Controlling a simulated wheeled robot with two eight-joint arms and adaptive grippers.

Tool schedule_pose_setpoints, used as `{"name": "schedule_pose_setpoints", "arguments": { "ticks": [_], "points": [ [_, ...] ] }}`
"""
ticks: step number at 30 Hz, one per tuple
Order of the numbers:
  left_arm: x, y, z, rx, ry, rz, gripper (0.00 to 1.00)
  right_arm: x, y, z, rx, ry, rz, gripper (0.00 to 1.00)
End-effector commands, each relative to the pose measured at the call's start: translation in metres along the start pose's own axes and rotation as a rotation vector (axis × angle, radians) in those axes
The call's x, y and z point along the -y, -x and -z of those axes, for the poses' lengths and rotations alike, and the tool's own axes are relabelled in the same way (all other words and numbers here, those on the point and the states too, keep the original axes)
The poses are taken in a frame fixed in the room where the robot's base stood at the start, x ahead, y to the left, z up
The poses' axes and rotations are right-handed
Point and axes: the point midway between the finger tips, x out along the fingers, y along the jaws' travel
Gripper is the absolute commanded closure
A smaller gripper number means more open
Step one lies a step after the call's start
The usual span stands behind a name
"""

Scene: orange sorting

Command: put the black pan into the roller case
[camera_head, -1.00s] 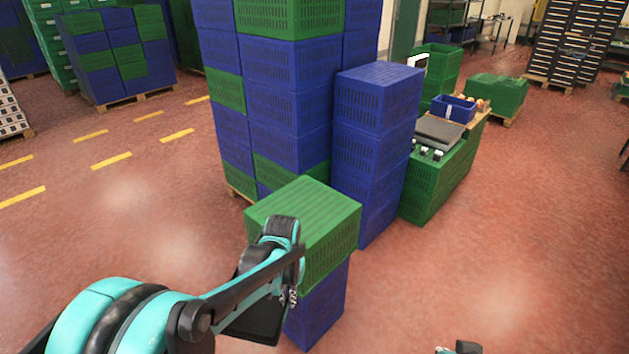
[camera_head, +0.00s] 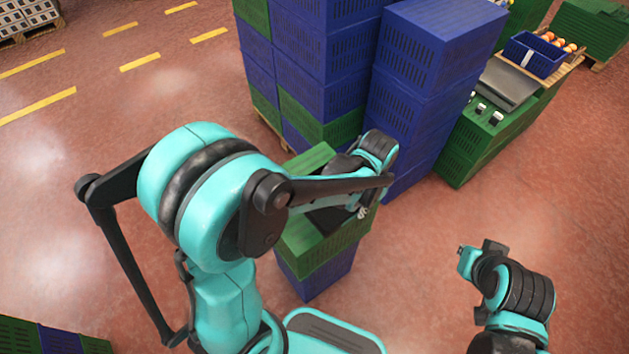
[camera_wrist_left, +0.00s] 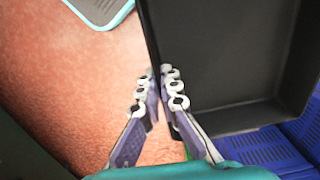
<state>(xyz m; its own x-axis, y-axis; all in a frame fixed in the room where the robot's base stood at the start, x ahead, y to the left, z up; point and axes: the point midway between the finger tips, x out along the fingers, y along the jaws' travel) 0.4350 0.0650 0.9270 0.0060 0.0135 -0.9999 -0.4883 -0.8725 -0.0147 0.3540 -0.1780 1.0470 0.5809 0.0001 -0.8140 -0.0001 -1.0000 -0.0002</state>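The black pan (camera_wrist_left: 230,50) fills the upper right of the left wrist view, with its near wall between my left fingers. My left gripper (camera_wrist_left: 158,88) is shut on the pan's rim, one finger on each side. In the head view the pan (camera_head: 328,218) shows as a dark slab partly hidden by my left arm. It is over the low crate stack; I cannot tell whether it touches it. My right arm stands at the lower right, but I cannot make out its gripper. I cannot identify a roller case in these views.
A green crate (camera_head: 312,256) on a blue crate (camera_head: 318,279) is below the pan. Tall blue and green stacks (camera_head: 320,60) stand behind. A grey plate (camera_head: 508,84) and a small blue crate (camera_head: 536,55) are on green crates at right. Red floor lies open on both sides.

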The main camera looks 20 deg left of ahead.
Motion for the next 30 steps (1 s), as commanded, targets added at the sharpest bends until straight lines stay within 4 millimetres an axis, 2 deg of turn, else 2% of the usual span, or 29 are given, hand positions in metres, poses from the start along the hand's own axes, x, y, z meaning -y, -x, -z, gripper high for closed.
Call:
{"name": "schedule_pose_setpoints", "arguments": {
  "ticks": [2, 5, 12, 18, 23, 30],
  "points": [
    [0.000, 0.001, 0.000, 0.000, -0.017, 0.001, 1.00, 0.000, 0.003, 0.001, 0.000, 0.000, 0.000, 1.00],
    [0.014, -0.011, -0.001, 0.000, -0.019, 0.002, 1.00, 0.000, -0.004, -0.003, 0.000, 0.000, 0.000, 1.00],
    [0.071, -0.049, -0.004, 0.000, -0.016, 0.001, 1.00, 0.000, -0.021, -0.015, 0.000, 0.000, 0.000, 1.00],
    [0.104, -0.067, -0.005, 0.000, -0.019, 0.001, 1.00, 0.000, -0.028, -0.020, 0.000, 0.000, 0.000, 1.00],
    [0.111, -0.073, -0.005, 0.000, -0.022, 0.001, 1.00, 0.000, -0.030, -0.022, 0.000, 0.000, 0.000, 1.00],
    [0.110, -0.107, -0.005, 0.000, -0.022, 0.001, 1.00, 0.000, -0.044, -0.032, 0.000, 0.000, 0.000, 1.00]
  ]
}}
